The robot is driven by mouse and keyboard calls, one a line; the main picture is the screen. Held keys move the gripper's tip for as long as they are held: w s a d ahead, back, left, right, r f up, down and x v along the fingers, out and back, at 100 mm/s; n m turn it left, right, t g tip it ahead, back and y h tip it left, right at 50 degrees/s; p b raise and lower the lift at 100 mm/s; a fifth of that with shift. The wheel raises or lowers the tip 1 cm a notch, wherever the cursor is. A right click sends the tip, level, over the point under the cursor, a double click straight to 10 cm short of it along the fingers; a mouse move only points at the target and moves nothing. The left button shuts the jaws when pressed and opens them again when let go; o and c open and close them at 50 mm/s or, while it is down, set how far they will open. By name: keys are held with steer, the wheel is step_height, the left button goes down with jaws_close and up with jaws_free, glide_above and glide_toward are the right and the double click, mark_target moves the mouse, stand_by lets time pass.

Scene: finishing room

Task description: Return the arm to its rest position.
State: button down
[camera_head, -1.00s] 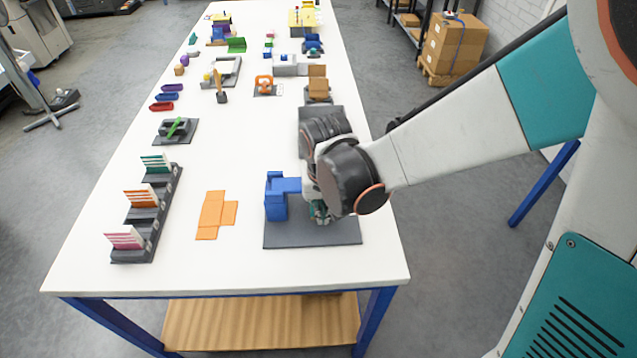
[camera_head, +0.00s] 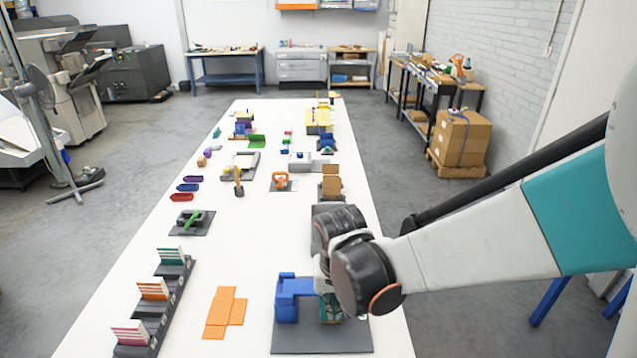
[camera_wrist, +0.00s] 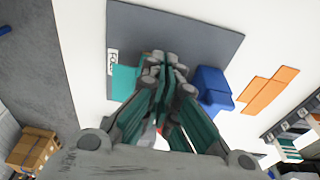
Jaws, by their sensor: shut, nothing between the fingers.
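My gripper (camera_wrist: 165,95) is shut and empty in the wrist view, its teal fingers together over the dark grey mat. In the head view my gripper (camera_head: 330,308) is partly hidden by my wrist. It is low over the dark grey mat (camera_head: 320,340), just right of a blue fixture (camera_head: 286,300). The blue fixture also shows in the wrist view (camera_wrist: 213,88), beside the fingers. A teal piece (camera_wrist: 124,82) lies at the mat's labelled edge, partly hidden by the fingers. I cannot tell whether the fingertips touch anything.
Left of the mat lie an orange flat blank (camera_head: 224,313) and a card rack (camera_head: 158,310). Beyond my wrist stands a brown block on a stand (camera_head: 331,184). Several small fixtures line the white table (camera_head: 262,225). The floor right of the table is mostly open.

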steer(key=s+d+r+t+b, duration=0.5)
steer(key=s+d+r, duration=0.3)
steer(key=s+d, duration=0.3)
steer(key=shift+s+d+b, duration=0.2)
steer(key=shift+d+b, duration=0.65)
steer(key=shift+d, duration=0.8)
stand_by(0.7)
